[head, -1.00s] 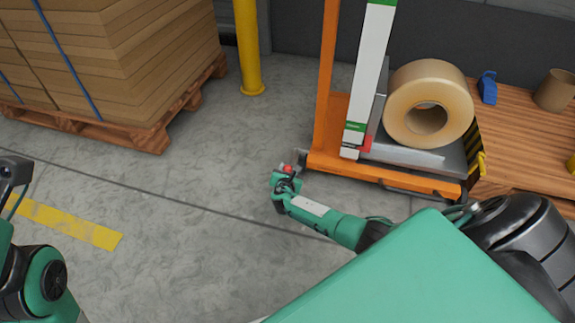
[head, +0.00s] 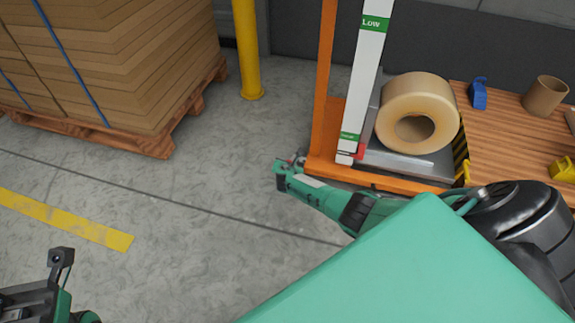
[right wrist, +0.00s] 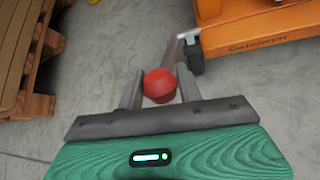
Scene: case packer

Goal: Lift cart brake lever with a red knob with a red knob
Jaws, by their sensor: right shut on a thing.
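The brake lever's red knob (right wrist: 160,86) sits between the two fingers of my right gripper (right wrist: 161,90) in the right wrist view. The gripper is shut on the knob. The grey lever (right wrist: 173,47) runs from the knob up to the orange cart base (right wrist: 250,27). In the head view my right gripper (head: 290,163) is beside the left front corner of the orange cart (head: 372,180), and the knob is mostly hidden there. The end of my left arm (head: 55,275) shows at the lower left; its fingers cannot be made out.
The cart carries a large tape roll (head: 417,112) and a white upright board (head: 366,75). A wooden table (head: 510,140) stands at the right. A yellow post (head: 247,50) and a pallet of cardboard (head: 120,60) stand at the left. The floor between is clear.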

